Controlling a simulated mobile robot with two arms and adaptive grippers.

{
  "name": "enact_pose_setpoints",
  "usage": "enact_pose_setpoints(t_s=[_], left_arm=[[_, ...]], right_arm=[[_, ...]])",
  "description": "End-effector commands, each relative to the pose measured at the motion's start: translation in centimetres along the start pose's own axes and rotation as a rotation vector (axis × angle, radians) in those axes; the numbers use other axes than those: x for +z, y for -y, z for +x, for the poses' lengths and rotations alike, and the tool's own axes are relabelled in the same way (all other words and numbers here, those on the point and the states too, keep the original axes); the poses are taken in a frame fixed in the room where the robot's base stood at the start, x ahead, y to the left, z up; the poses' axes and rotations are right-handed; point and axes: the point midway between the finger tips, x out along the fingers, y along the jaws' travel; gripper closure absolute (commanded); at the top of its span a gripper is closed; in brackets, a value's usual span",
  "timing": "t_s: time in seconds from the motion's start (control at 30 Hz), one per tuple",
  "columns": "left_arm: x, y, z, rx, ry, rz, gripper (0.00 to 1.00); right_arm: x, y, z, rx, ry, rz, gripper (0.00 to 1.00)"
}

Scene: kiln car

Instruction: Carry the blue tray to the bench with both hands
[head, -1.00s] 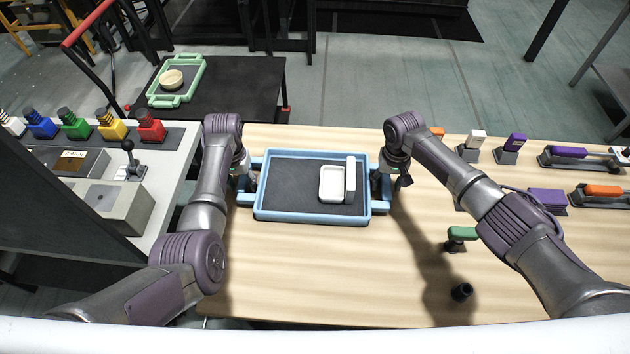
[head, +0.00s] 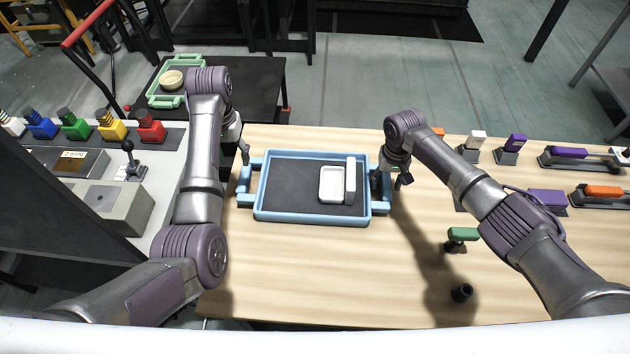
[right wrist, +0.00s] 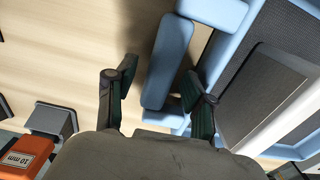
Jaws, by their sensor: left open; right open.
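The blue tray (head: 312,217) lies flat on the light wooden bench top (head: 330,275). It has a dark liner and a handle at each end. A white dish (head: 331,184) and a pale upright slab (head: 350,180) are in its right half. My left gripper (head: 245,156) is open and empty, above and behind the left handle (head: 244,184), apart from it. My right gripper (head: 393,180) is open at the right handle. In the right wrist view, the handle bar (right wrist: 168,60) lies between the open fingers (right wrist: 160,78); contact cannot be told.
A green tray (head: 153,98) with a bowl (head: 171,79) sits on a black table behind left. Coloured knobs (head: 150,127) and a lever (head: 130,160) stand at left. Several handled fittings (head: 590,192) line the bench's right side.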

Motion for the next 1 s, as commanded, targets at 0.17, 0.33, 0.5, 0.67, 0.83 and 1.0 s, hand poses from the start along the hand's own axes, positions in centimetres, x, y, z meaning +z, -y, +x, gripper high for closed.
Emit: enact_pose_setpoints(t_s=[0.17, 0.33, 0.5, 0.67, 0.83, 1.0], left_arm=[[0.0, 0.0, 0.0, 0.000, 0.000, 0.000, 0.47], [0.0, 0.0, 0.0, 0.000, 0.000, 0.000, 0.47], [0.0, 0.0, 0.0, 0.000, 0.000, 0.000, 0.47], [0.0, 0.0, 0.0, 0.000, 0.000, 0.000, 0.47], [0.0, 0.0, 0.0, 0.000, 0.000, 0.000, 0.47], [0.0, 0.0, 0.0, 0.000, 0.000, 0.000, 0.47]], right_arm=[[-0.2, 0.0, -3.5, -0.001, -0.006, -0.001, 0.47], [-0.1, 0.0, -7.1, -0.001, -0.004, -0.001, 0.47], [-0.1, 0.0, -9.8, -0.001, -0.003, -0.001, 0.47], [0.0, 0.0, -11.0, 0.000, -0.001, 0.000, 0.47], [0.0, 0.0, -11.2, 0.000, 0.000, 0.001, 0.47], [0.0, 0.0, -11.2, 0.000, 0.000, 0.000, 0.47]])
